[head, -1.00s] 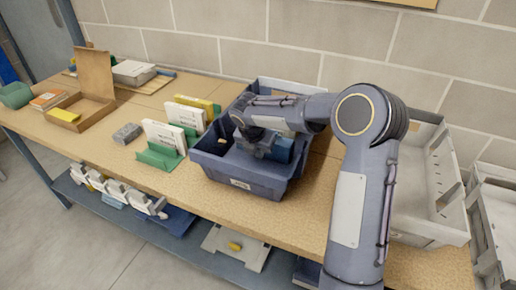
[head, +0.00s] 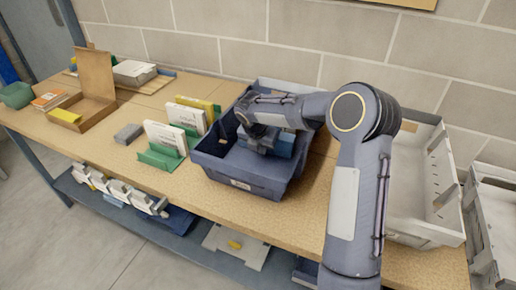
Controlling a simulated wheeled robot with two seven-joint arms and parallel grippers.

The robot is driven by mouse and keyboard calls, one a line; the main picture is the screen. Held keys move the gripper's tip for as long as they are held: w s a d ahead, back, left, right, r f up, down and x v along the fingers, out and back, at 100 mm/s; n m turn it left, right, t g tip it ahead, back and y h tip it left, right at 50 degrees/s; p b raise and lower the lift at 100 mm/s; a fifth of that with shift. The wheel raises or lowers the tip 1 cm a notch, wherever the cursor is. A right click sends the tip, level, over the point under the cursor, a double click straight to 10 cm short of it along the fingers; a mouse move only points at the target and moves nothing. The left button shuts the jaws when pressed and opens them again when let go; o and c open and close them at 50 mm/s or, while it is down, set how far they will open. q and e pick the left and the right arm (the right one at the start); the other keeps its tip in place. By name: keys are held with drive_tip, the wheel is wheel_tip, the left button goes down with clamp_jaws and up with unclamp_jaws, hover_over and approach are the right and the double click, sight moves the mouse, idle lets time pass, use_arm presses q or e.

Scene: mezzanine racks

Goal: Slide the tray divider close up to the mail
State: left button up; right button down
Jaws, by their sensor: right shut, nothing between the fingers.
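A dark blue tray (head: 243,183) stands on the bench in the middle of the head view. My right gripper (head: 262,147) reaches down inside it, with its fingers shut and nothing held between them. A blue piece (head: 286,146) shows beside the gripper in the tray; I cannot tell whether it is the divider. My right wrist and forearm cover the tray's far right part. I cannot make out any mail inside the tray, nor whether my fingertips touch anything. My left gripper is not in view.
A green holder (head: 158,157) with white cards stands left of the tray, near a grey block (head: 128,134). An open cardboard box (head: 88,110) lies farther left. Grey trays (head: 415,228) stand to the right. A block wall closes off the back.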

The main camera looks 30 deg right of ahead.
drive_tip(key=shift+w+d+p, duration=0.65)
drive_tip(key=shift+d+p, duration=0.15)
drive_tip(key=shift+p, duration=0.2)
idle(1.5)
drive_tip(key=shift+a, duration=0.1)
drive_tip(key=shift+s+a, duration=0.45)
drive_tip(key=shift+a, duration=0.1)
wheel_tip(320, 180, up, 13)
drive_tip(key=p, duration=1.2)
